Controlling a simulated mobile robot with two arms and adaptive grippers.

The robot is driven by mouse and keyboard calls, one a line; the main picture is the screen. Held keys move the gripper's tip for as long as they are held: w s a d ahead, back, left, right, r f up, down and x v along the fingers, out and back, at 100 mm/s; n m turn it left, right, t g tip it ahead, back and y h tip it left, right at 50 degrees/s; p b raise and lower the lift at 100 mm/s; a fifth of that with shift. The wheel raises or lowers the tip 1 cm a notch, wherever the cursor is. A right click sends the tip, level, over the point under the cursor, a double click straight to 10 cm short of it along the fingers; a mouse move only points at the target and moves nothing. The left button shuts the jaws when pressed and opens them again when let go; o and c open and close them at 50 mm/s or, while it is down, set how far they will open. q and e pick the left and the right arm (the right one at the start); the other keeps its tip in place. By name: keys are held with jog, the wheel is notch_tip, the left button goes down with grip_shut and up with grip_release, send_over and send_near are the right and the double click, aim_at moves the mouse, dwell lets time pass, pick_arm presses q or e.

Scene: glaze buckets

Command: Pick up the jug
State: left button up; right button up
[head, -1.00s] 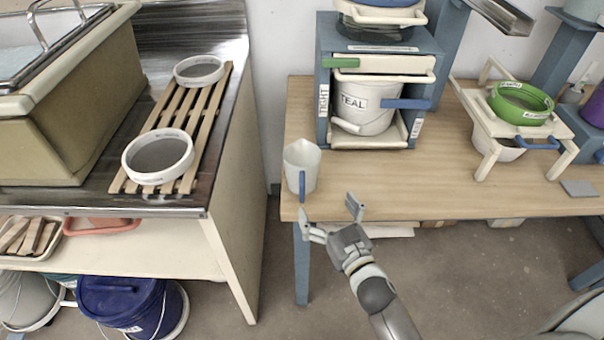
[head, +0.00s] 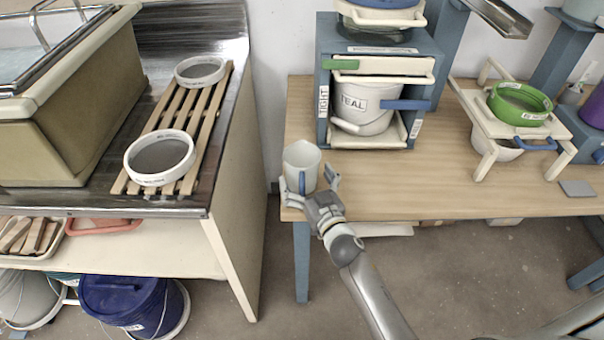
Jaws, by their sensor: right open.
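The jug (head: 301,162) is white with a blue handle and stands upright on the left end of the wooden table (head: 375,192). The handle faces me. My right gripper (head: 309,180) is open at the jug, with one finger to the left of the handle and the other to its right. I cannot tell whether the fingers touch the jug. My left gripper is not in view.
A blue frame (head: 323,70) holding a bucket labelled TEAL (head: 362,104) stands behind the jug. A green ring (head: 520,103) sits on a white stand at right. At left, a metal counter (head: 100,199) carries a slatted rack (head: 185,120). A gap separates counter and table.

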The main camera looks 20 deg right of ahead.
jog(key=c, duration=1.1)
jog(key=shift+c, duration=0.2)
jog(key=shift+r, duration=0.2)
